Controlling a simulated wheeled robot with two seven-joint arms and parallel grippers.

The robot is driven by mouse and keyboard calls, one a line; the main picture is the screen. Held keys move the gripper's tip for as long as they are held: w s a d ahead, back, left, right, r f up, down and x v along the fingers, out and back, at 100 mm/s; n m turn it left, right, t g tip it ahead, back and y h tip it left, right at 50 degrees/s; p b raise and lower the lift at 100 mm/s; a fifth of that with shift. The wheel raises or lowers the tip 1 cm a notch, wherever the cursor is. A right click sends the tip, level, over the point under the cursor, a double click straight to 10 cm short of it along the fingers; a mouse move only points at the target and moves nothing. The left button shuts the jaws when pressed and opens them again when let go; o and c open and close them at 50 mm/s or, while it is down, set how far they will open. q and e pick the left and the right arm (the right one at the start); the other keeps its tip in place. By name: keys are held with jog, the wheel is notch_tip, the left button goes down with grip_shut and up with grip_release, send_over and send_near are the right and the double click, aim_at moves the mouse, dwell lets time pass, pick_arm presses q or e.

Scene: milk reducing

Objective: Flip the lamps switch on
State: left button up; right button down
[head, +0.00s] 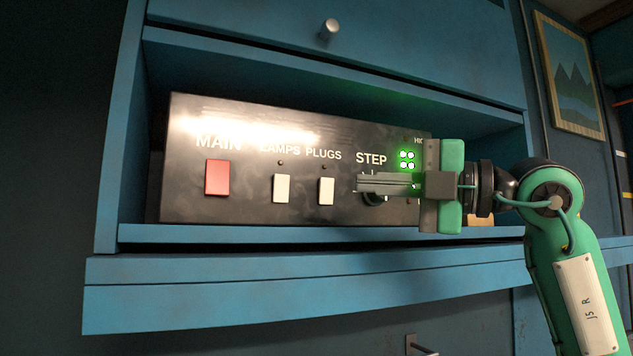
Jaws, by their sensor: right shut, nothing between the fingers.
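A black control panel (250,205) stands inside a blue cabinet. Its white lamps switch (281,189) sits below the label LAMPS, with a small dark indicator above it. A white plugs switch (326,191) is just to its right, and a red main switch (217,177) is to its left. My right gripper (360,182) is shut and empty, pointing left in front of the STEP knob (375,198), which it partly hides. Its fingertips are right of the plugs switch, apart from the lamps switch. My left gripper is not in view.
The blue shelf edge (300,268) juts out below the panel. A drawer with a round knob (329,29) is above. A framed picture (568,75) hangs at right.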

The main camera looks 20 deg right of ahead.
aim_at(281, 188)
jog(key=p+x, duration=0.3)
jog(key=x, duration=0.1)
jog(key=w+d+p+x, duration=0.1)
jog(key=p+x, duration=0.2)
jog(key=x, duration=0.1)
jog(key=w+d+p+x, duration=0.1)
jog(key=p+x, duration=0.2)
jog(key=x, duration=0.1)
jog(key=shift+w+a+r, duration=0.15)
jog(key=shift+w+a, duration=0.1)
